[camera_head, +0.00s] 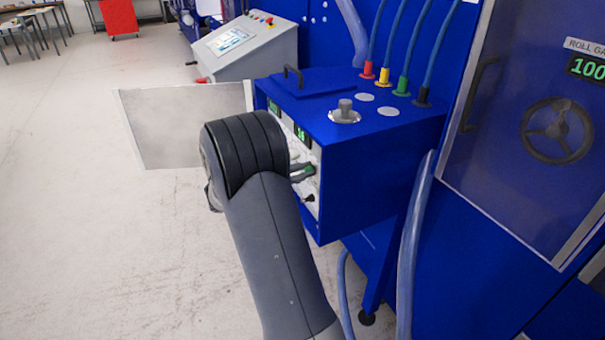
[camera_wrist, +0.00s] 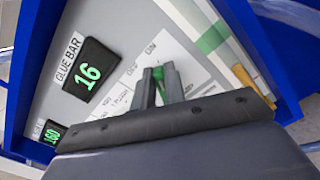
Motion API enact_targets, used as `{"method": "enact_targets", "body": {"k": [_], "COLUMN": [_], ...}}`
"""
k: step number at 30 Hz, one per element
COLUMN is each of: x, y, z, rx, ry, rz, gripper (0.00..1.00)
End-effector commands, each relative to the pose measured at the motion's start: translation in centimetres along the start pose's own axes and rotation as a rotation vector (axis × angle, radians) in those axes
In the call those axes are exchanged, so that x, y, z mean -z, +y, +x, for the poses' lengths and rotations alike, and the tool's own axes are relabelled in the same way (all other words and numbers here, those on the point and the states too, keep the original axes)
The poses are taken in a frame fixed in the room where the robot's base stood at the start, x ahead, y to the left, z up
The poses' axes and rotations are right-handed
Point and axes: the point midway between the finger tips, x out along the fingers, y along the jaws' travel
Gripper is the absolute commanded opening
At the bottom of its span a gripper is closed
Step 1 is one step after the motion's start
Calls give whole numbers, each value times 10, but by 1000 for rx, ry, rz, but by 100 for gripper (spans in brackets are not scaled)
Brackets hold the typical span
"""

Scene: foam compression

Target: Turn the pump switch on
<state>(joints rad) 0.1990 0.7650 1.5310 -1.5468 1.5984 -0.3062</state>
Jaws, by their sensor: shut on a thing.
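The open control box shows a pale panel (camera_wrist: 95,20) with printed labels, part of which seems to read "PUMP". My gripper (camera_wrist: 160,80) is at the panel, its two grey fingers close together on a small green switch (camera_wrist: 158,74).
A "GLUE BAR" display (camera_wrist: 88,70) reads 16. Hoses rise behind the box, and another hose (camera_head: 412,240) hangs at right. Open floor lies left.

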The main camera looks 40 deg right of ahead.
Motion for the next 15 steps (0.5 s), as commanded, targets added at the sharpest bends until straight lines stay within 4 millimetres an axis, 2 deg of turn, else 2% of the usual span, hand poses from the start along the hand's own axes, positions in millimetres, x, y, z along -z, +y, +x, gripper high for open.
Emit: {"method": "enact_targets", "body": {"k": [7,8,15], "x": [0,0,0], "y": [0,0,0], "z": [0,0,0], "rx": [1,1,1], "ry": [0,0,0], "rz": [1,1,0], "gripper": [0,13,33]}}
